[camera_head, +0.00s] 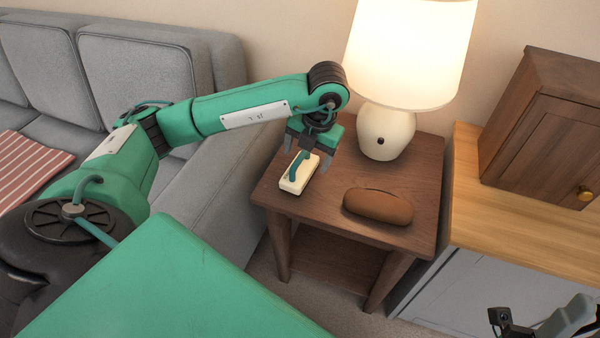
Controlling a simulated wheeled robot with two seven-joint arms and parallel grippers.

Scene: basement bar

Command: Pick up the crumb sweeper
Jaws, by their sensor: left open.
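The crumb sweeper (294,183) is a small cream block with a teal handle on top. It lies near the left edge of the small dark wood table (420,183). My left gripper (307,154) is open just above it, pointing down, with grey fingers spread to either side around the far end of the handle. I cannot tell whether the fingers touch it. The gripper hides part of the sweeper's far end. My right gripper does not clearly show.
A brown glasses case (378,206) lies right of the sweeper. A lit lamp (385,132) stands behind. A grey sofa (215,190) is close on the left, a wood-topped cabinet (470,215) on the right. A dark and grey-teal thing (565,320) at bottom right is unclear.

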